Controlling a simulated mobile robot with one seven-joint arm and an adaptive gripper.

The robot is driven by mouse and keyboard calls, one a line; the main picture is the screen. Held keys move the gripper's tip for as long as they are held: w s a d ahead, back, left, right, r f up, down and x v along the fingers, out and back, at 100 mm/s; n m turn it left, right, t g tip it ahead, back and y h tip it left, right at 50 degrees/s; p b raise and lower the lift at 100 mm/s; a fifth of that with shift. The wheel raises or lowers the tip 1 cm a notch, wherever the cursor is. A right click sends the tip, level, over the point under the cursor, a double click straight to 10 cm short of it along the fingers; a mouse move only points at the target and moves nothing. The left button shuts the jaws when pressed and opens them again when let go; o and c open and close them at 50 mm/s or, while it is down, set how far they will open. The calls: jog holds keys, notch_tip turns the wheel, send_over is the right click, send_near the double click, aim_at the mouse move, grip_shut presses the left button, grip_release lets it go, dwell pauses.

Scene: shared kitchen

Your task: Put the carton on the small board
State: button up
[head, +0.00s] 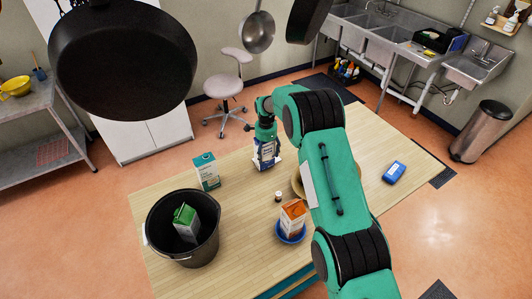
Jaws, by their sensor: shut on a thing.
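My gripper (266,158) is at the far side of the wooden table, pointing down. It is shut on a dark blue and white carton (265,149), held upright; I cannot tell whether its base touches the table. A tan, rounded item (296,181) lies to the right of the gripper, mostly hidden behind my arm; I cannot tell if it is the small board or a bowl. Other cartons show: a teal and white one (207,172) standing left of the gripper, an orange and white one (292,214) on a blue dish, and a green one (186,222) inside the bucket.
A black bucket (163,239) stands at the table's left end. The blue dish (291,238) is near the front edge. A small jar (278,196) stands mid-table. A blue pack (394,172) lies at right. Pans (122,62) and a ladle (257,32) hang overhead.

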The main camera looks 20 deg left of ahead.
jog(key=shift+r, duration=0.1)
jog(key=o, duration=2)
jog(key=shift+f, duration=0.2)
jog(key=shift+c, duration=0.2)
jog(key=shift+r, duration=0.2)
jog(key=shift+r+b, duration=1)
jog(key=shift+r, duration=4.9)
jog(key=shift+d+r, duration=0.1)
jog(key=shift+r, duration=0.05)
